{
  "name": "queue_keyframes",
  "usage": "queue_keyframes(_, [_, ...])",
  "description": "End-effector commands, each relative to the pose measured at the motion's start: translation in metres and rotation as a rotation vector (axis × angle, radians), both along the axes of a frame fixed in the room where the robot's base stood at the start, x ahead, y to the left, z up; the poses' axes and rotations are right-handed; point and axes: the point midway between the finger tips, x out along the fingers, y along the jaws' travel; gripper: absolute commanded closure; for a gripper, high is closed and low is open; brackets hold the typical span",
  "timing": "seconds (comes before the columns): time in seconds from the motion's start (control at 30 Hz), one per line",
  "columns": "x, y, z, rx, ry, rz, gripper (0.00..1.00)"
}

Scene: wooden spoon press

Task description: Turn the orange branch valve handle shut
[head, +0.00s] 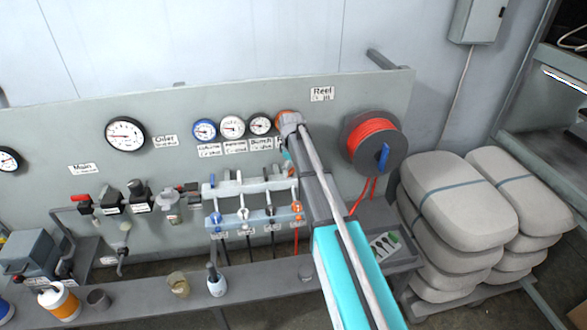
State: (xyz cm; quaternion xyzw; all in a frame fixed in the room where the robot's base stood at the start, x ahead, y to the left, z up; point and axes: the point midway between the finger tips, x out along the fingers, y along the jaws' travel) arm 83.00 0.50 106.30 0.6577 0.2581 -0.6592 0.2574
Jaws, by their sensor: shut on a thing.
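A grey manifold (225,188) is fixed to the wall panel, with a row of small branch valves. An orange piece (292,171) shows at its right end, and this looks like the orange branch valve handle, mostly covered by my arm. My gripper (289,160) is at that right end, shut on the handle; its fingertips are small and largely hidden. The handle's exact angle cannot be made out. Below, an orange outlet fitting (297,207) stands beside black, white and blue ones.
Several gauges (232,126) sit above the manifold; an orange-rimmed one is partly behind my wrist. A red hose reel (375,140) is close right of my arm. A shelf (150,292) with cups and bottles runs below. Stacked sacks (455,205) fill the right.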

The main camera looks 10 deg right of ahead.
Motion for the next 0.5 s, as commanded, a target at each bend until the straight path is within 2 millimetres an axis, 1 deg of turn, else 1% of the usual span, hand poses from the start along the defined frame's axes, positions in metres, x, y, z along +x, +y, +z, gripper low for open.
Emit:
queue_keyframes(0.03, [0.0032,0.0021,0.0006,0.004,-0.006,-0.041,0.59])
queue_keyframes(0.5, [0.0046,0.0019,0.0009,0.005,-0.007,-0.481,0.59])
